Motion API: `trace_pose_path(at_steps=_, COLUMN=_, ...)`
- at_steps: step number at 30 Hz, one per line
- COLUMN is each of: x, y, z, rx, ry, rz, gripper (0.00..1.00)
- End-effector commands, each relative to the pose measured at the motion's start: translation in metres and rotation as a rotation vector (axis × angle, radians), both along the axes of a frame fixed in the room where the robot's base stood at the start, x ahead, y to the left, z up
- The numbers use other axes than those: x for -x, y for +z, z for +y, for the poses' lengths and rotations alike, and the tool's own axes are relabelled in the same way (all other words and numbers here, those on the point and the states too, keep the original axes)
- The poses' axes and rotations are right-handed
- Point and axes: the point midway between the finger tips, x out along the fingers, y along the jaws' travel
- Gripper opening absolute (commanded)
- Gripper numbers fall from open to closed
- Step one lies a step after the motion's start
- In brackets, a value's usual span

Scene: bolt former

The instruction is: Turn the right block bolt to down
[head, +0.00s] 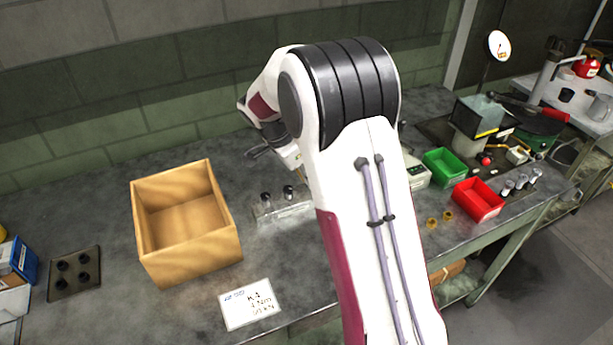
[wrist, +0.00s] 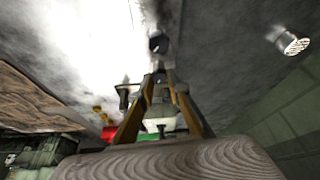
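The clear block (head: 283,208) stands on the bench right of the wooden box. Two dark bolts stand in its top, a left one (head: 265,199) and a right one (head: 289,192). I cannot tell which way either is turned. My arm hides much of my gripper in the head view. In the wrist view the two fingers of my gripper (wrist: 160,80) slant in towards each other, with tips close together. A dark round-ended piece (wrist: 158,43) shows just beyond the tips; I cannot tell whether they touch it.
An open wooden box (head: 185,245) stands left of the block. A white label card (head: 249,304) lies at the bench front. A dark plate with holes (head: 74,273) is at left. Green (head: 445,167) and red (head: 478,200) bins stand right of my arm.

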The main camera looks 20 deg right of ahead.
Motion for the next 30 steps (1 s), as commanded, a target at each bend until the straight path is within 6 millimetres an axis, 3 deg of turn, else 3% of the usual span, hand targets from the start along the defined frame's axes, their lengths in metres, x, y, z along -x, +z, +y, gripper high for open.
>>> trace_pose_path(at_steps=1, x=-0.001, y=0.0016, z=0.0002, rx=0.0, ry=0.001, rz=-0.004, gripper=0.27)
trace_pose_path(at_steps=2, x=-0.001, y=0.0016, z=0.0002, rx=0.0, ry=0.002, rz=-0.004, gripper=0.33)
trace_pose_path(at_steps=17, x=0.0002, y=0.0004, z=-0.0001, rx=0.0, ry=0.016, rz=-0.001, gripper=0.33)
trace_pose_path(at_steps=30, x=0.0026, y=0.0006, z=-0.0011, rx=0.0, ry=0.201, rz=-0.001, gripper=0.33)
